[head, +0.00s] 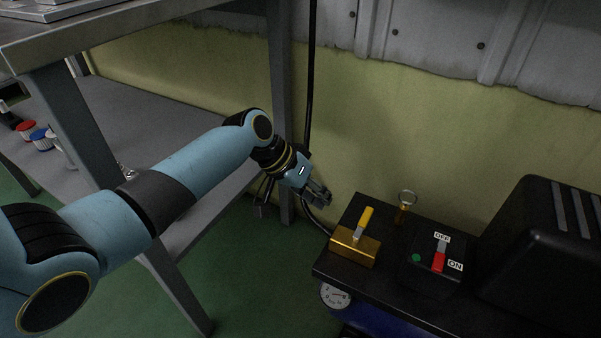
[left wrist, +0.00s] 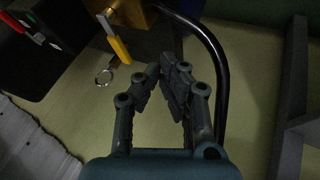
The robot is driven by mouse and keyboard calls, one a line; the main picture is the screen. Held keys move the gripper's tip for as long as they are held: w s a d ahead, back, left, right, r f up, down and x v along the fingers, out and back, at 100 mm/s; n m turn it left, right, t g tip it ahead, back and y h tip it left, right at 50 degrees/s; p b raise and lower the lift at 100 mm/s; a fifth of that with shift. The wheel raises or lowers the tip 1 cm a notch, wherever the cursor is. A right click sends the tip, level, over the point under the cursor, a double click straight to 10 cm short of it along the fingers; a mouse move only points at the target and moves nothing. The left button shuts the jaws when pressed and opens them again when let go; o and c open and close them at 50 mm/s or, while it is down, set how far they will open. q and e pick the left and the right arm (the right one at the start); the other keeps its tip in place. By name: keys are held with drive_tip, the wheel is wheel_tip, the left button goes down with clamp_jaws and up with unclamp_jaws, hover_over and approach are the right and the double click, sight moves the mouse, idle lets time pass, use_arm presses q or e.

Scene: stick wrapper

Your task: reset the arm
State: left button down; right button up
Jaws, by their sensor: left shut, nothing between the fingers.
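My left arm (head: 205,160) reaches in from the left in the head view. Its gripper (head: 322,198) is shut and empty, in the air between the table leg and the black machine top. It is to the left of a brass block (head: 354,246) with a yellow lever (head: 364,222), apart from it. In the left wrist view the two fingers (left wrist: 164,72) come together at their tips with nothing between them. The yellow lever (left wrist: 112,40) shows there beyond the fingers, at upper left. My right gripper is in neither view.
A red switch (head: 439,259) with OFF and ON labels and a ring-topped brass fitting (head: 405,205) are on the machine top. A black housing (head: 545,245) stands at right. A grey table (head: 150,30) is at upper left. A black cable (head: 311,90) runs down the wall behind the gripper.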

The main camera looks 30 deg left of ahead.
use_arm(q)
drive_tip(key=p+v, duration=0.2)
drive_tip(key=v, duration=0.4)
drive_tip(key=shift+s+r+p, duration=0.25)
drive_tip(key=shift+p, duration=0.1)
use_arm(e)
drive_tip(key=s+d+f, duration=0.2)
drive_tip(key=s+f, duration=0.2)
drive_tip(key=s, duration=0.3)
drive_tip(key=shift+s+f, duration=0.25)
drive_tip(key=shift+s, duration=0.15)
